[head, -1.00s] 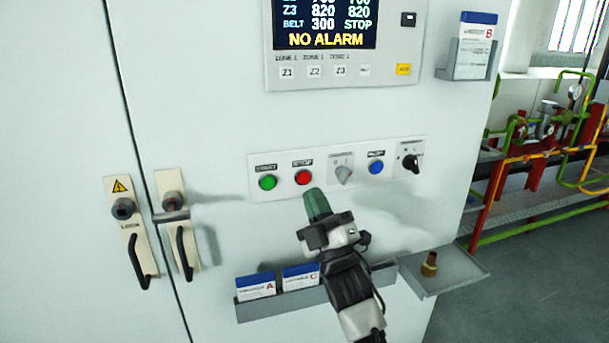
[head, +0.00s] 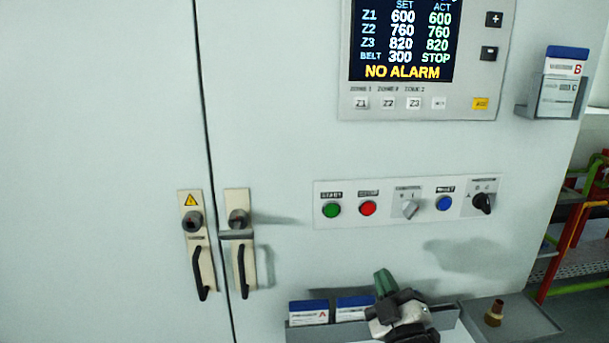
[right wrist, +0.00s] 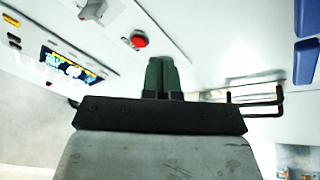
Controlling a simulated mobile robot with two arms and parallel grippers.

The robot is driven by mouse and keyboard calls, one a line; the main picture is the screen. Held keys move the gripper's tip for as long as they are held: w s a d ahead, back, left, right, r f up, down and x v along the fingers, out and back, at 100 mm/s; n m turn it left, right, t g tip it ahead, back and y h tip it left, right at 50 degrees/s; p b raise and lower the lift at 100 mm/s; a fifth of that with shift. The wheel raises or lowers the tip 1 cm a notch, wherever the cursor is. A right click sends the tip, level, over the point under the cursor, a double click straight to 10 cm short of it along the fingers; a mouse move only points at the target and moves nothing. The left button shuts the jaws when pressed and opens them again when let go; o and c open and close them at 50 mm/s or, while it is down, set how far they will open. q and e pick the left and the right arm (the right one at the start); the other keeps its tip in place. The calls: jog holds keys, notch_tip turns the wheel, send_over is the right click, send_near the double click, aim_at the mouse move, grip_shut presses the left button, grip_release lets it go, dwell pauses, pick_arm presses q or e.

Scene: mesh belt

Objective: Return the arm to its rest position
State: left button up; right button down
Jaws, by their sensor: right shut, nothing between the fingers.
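My right gripper (head: 386,282) has green fingers that are shut with nothing between them. In the head view it is low in the picture, in front of the card tray, below the button strip and apart from it. In the right wrist view its green fingertips (right wrist: 162,75) lie side by side against the white cabinet. My left gripper is not in view.
The white cabinet carries a button strip (head: 345,220), a display (head: 405,45) reading NO ALARM and two door handles (head: 241,268). A card tray (head: 330,333) and a shelf with a brass fitting (head: 494,313) stick out near my gripper. A card holder (head: 530,110) is at upper right.

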jog(key=s+d+f+m+g+h, duration=0.2)
jog(key=s+f+m+g, duration=0.3)
jog(key=s+f+g, duration=0.95)
jog(key=s+f+m+g, duration=0.2)
jog(key=s+f, duration=0.2)
jog(key=s, duration=0.4)
jog(key=s+f+m+g, duration=0.1)
jog(key=s+f, duration=0.3)
jog(key=s, duration=0.4)
notch_tip(320, 180, down, 28)
jog(key=s+g, duration=0.2)
jog(key=s+d+f+g, duration=0.1)
jog(key=s+d+f, duration=0.2)
jog(key=s+f, duration=1.1)
jog(key=shift+s+d, duration=0.15)
jog(key=shift+s, duration=0.55)
jog(key=c, duration=1.8)
grip_release()
